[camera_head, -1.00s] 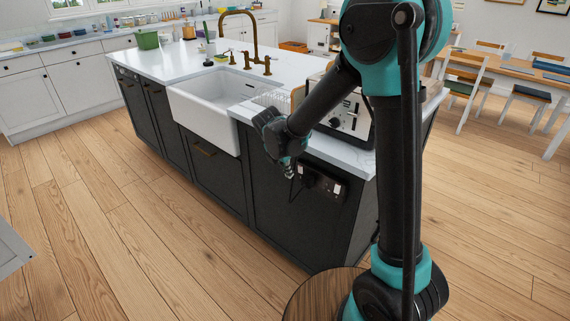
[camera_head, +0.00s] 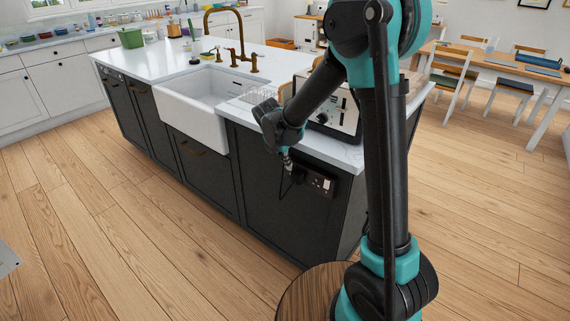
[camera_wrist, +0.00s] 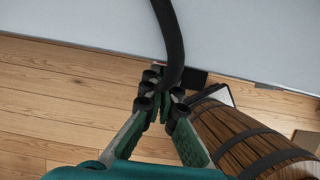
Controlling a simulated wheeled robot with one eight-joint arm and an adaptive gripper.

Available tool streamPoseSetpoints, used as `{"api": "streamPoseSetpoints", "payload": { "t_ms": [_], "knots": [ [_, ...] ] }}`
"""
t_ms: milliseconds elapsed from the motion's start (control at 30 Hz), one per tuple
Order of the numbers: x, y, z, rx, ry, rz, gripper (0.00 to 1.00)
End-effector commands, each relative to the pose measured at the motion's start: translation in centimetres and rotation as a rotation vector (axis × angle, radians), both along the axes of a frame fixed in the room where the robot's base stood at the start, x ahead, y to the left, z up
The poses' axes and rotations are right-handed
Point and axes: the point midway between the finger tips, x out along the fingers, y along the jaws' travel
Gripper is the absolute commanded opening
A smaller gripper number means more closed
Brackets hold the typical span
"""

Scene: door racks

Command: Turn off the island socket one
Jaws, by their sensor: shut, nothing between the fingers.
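The island socket (camera_head: 318,182) is a black double plate on the dark side panel of the island, near its right end, below the worktop. A black plug and cord sit at its left part; the right part with small light switches shows. My gripper (camera_head: 287,160) is at the socket's upper left, pointing down, close to the panel; I cannot tell whether it touches. In the wrist view my gripper (camera_wrist: 158,112) has its green fingers together at the tips, with nothing held. A black cable passes across that view by the fingertips. The socket's face is not clear there.
The white worktop (camera_head: 190,63) overhangs the panel, with a toaster (camera_head: 335,108) above the socket. A white sink (camera_head: 195,110) lies to the left. A wooden barrel (camera_wrist: 245,140) stands close by, also below the socket (camera_head: 312,292).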

Motion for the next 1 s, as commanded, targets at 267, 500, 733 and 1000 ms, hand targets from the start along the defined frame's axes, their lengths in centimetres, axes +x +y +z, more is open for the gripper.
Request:
{"api": "streamPoseSetpoints", "payload": {
  "t_ms": [267, 500, 733, 1000],
  "knots": [
    [0.0, 0.0, 0.3, -0.001, -0.001, 0.000, 0.00],
    [0.0, 0.0, 1.3, -0.001, -0.001, 0.000, 0.00],
    [0.0, 0.0, 1.6, 0.000, 0.000, 0.000, 0.00],
    [-0.1, 0.2, 1.7, 0.000, 0.000, 0.000, 0.00]
  ]
}}
